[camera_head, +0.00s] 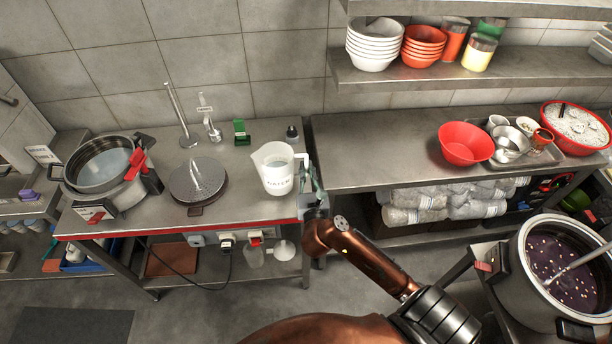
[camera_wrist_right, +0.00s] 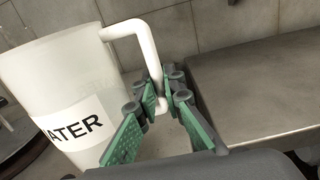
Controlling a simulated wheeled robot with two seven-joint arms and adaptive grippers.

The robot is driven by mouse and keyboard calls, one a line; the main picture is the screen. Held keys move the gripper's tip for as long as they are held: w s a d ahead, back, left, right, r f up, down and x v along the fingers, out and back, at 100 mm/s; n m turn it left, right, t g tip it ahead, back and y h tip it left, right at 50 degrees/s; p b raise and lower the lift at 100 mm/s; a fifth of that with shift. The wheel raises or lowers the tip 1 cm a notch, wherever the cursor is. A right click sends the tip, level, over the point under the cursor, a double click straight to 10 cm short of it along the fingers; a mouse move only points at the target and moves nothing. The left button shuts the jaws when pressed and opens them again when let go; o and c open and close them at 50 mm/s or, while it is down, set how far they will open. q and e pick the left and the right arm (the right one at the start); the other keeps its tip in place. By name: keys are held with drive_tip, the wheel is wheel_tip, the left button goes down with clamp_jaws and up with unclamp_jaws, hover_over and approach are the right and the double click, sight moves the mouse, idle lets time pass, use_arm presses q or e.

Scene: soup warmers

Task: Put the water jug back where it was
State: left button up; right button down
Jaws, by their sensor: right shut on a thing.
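The white water jug (camera_head: 274,172), labelled WATER, is upright at the right end of the left steel table (camera_head: 240,208). I cannot tell if its base touches the tabletop. My right gripper (camera_head: 308,182) reaches it from the right and is shut on its handle. In the right wrist view the green-padded fingers of the right gripper (camera_wrist_right: 160,112) close around the lower part of the white handle of the jug (camera_wrist_right: 62,85). The contents of the jug are hard to make out. My left gripper is not in view.
A round perforated lid (camera_head: 197,180) lies left of the jug, with a soup warmer (camera_head: 105,170) beyond it. A green box (camera_head: 241,132) and a small dark bottle (camera_head: 291,134) stand behind. The right counter (camera_head: 370,160) has clear space and a red bowl (camera_head: 466,143).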

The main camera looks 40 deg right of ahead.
sight(307, 175)
wheel_tip(307, 175, down, 3)
drive_tip(key=shift+f+b, duration=0.1)
drive_tip(key=shift+b, duration=0.5)
drive_tip(key=shift+r, duration=0.2)
drive_tip(key=c, duration=2.5)
unclamp_jaws()
drive_tip(key=shift+f, duration=0.25)
drive_tip(key=o, duration=0.5)
drive_tip(key=shift+c, duration=0.2)
